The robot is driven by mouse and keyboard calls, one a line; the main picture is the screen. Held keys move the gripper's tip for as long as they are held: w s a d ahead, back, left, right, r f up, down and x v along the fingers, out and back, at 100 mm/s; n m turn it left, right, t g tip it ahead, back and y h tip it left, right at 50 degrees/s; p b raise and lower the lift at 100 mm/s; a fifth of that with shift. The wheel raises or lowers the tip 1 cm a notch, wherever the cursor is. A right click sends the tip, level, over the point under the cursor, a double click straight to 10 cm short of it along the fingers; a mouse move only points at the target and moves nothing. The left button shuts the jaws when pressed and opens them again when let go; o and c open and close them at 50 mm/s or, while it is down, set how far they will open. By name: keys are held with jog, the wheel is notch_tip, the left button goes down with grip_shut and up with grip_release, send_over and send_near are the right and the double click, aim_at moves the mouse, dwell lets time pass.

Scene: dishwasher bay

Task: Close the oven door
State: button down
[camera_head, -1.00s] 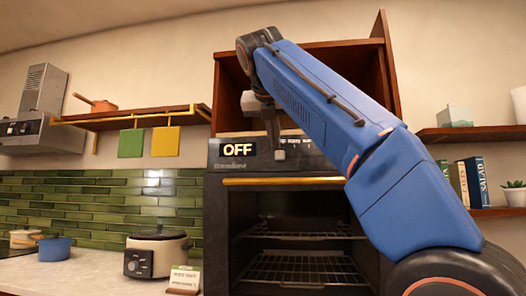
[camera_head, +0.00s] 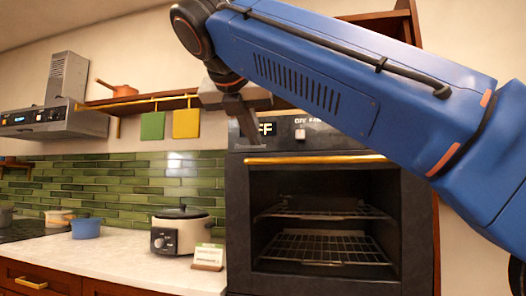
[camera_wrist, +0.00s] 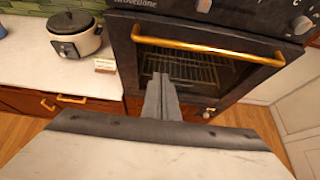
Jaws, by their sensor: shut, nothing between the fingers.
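The black oven (camera_head: 325,175) stands at the right of the counter. Its door, with a brass handle (camera_head: 315,159) along the top, looks upright below the control panel. Wire racks (camera_head: 325,247) show inside the dark opening or window. I cannot tell whether the door is fully shut. The handle also shows in the wrist view (camera_wrist: 205,45). My gripper (camera_head: 251,136) is shut and empty. In the head view it overlaps the left end of the panel, just above the handle's left end. In the wrist view its fingers (camera_wrist: 160,82) point at the oven front, below the handle.
A rice cooker (camera_head: 182,231) and a small card (camera_head: 208,257) stand on the white counter (camera_head: 110,262) left of the oven. A blue pot (camera_head: 86,229) is further left. A wooden shelf (camera_head: 130,104) hangs above. Wooden floor (camera_wrist: 252,118) shows right of the oven.

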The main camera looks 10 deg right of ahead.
aim_at(269, 154)
jog(key=w+r+x, duration=0.1)
jog(key=r+x, duration=0.1)
jog(key=x, duration=1)
jog(key=shift+w+d, duration=0.35)
jog(key=shift+w, duration=0.1)
jog(key=w, duration=0.1)
jog(key=w+d, duration=0.1)
jog(key=w+r, duration=0.1)
jog(key=shift+w+d, duration=0.15)
jog(key=shift+w, duration=0.05)
jog(key=shift+w+r, duration=0.2)
jog(key=shift+w, duration=0.1)
jog(key=shift+d, duration=0.1)
jog(key=shift+f, duration=0.1)
